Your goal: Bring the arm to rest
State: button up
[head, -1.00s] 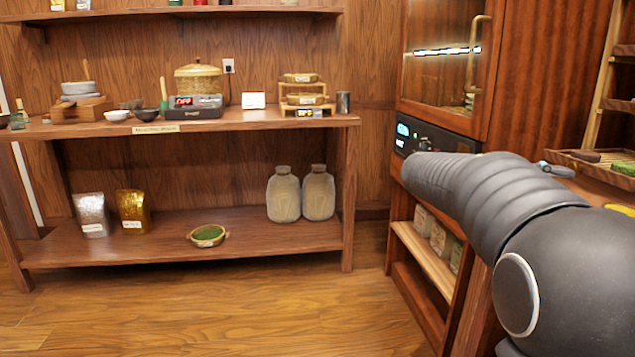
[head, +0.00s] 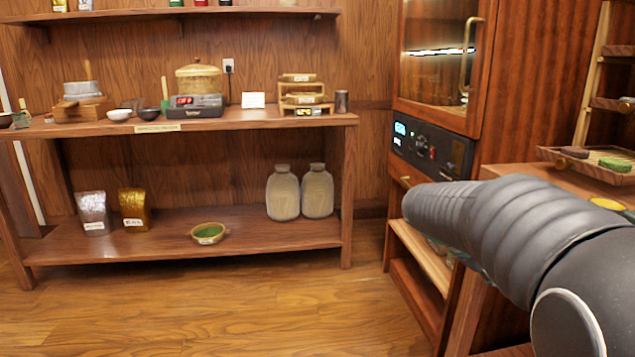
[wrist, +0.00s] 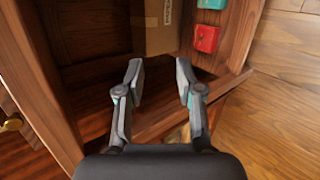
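My gripper (wrist: 159,84) shows in the wrist view with its two fingers spread apart and nothing between them. It points down toward the wooden shelf edge of the cabinet (wrist: 130,124). In the head view my dark arm reaches in from the right edge, in front of the cabinet's lower part. There my gripper is almost wholly hidden behind the arm.
The cabinet (head: 488,60) has a glass door and a control panel (head: 432,145). A tray of tea cakes (head: 577,169) stands at right. The workbench (head: 250,120) is at left. Red (wrist: 206,38) and teal (wrist: 212,3) boxes show by the shelf. Floor (head: 240,310) is free.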

jog(key=s+a+f+t+y, duration=0.1)
jog(key=s+a+f+y, duration=0.2)
jog(key=s+a, duration=0.25)
jog(key=s+a+f+t+y, duration=0.2)
jog(key=s+a+f+y, duration=0.2)
jog(key=a, duration=0.2)
jog(key=s+a+r+m+t+y+p, duration=0.1)
jog(key=s+a+r+t+y+p, duration=0.1)
jog(key=s+a, duration=0.6)
jog(key=shift+s+a+r+m+t+y, duration=0.15)
jog(key=shift+s+r+m+t+y, duration=0.2)
jog(key=shift+s+t+y, duration=0.4)
jog(key=shift+s, duration=0.15)
dwell(1.1)
